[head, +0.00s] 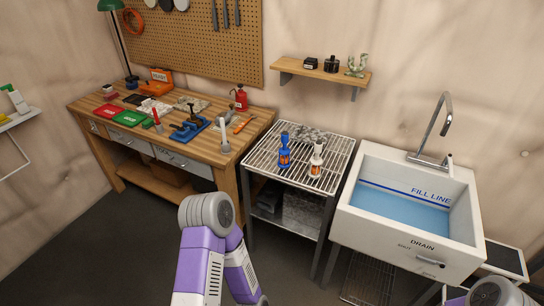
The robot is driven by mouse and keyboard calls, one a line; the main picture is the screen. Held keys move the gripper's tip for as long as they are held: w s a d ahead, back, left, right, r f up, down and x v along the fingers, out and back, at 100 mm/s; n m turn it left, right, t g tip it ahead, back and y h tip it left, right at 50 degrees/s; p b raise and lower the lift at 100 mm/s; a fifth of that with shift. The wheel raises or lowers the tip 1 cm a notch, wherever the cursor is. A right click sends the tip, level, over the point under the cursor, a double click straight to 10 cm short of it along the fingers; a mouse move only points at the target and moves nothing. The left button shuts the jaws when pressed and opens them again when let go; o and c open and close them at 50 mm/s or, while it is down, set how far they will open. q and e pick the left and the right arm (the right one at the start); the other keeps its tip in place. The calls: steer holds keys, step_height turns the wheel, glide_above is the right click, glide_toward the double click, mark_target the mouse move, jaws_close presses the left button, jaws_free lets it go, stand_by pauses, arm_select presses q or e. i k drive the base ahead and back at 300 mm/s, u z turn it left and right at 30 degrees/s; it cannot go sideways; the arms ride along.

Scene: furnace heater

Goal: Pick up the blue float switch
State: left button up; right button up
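The blue float switch (284,153) appears to be the slim blue item with an orange band standing upright on the wire rack's top shelf (330,150). A similar white item with an orange band (316,162) stands just to its right. Nothing hides the blue one, and no gripper is near it. Purple and grey links of one of my arms show at the bottom centre, in front of the rack and bench. A small part of my other arm shows at the bottom right corner. Neither gripper can be seen.
A cluttered wooden workbench (235,118) with a blue vise (190,128) stands left of the rack. A white sink (400,238) with blue water and a tall faucet (438,125) stands to the right. A wall shelf (310,73) hangs above. Grey crumpled material (312,136) lies behind the float switch.

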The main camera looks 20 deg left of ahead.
mark_target(284, 162)
steer(key=u, duration=0.7)
steer(key=i, duration=1.4)
steer(key=u, duration=0.3)
